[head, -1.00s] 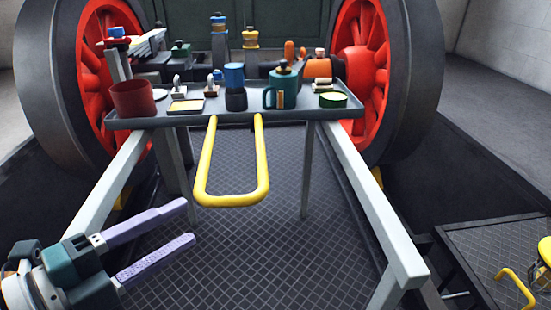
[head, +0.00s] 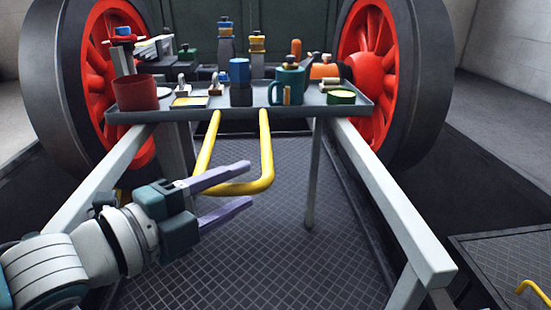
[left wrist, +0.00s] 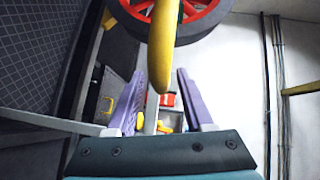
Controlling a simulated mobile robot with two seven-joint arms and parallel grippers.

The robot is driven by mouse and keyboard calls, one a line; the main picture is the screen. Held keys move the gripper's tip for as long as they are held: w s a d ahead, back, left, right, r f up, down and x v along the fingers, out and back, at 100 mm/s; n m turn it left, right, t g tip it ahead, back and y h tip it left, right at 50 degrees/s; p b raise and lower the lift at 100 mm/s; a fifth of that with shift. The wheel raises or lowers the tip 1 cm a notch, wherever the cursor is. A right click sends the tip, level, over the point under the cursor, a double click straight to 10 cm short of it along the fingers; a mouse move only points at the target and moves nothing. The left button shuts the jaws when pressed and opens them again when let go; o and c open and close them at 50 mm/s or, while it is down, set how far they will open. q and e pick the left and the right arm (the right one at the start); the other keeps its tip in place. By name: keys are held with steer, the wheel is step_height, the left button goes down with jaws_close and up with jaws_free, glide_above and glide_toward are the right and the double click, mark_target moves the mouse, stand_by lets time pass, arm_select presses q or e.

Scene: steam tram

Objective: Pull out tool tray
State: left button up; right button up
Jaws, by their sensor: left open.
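The grey tool tray (head: 300,111) sits across two pale rails at the centre of the head view, with cups and small items on it. Its yellow U-shaped handle (head: 267,155) hangs out toward me. My left gripper (head: 249,183) is open, its two purple fingers pointing right at the handle's near end. The upper finger hides part of the handle. In the left wrist view the yellow handle (left wrist: 163,45) comes down from the top into the gap between the open fingers (left wrist: 161,76). I cannot tell whether they touch. My right gripper is not in view.
On the tray stand a red cup (head: 136,93), a blue-topped container (head: 240,82), a teal mug (head: 288,86) and a green tin (head: 340,97). Red-spoked wheels (head: 368,60) flank it. A pale rail (head: 385,200) runs forward on the right. The patterned floor (head: 270,250) below is clear.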

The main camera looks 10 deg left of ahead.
arm_select(q)
steer(key=shift+c, duration=0.2)
jaws_close()
stand_by(1.1)
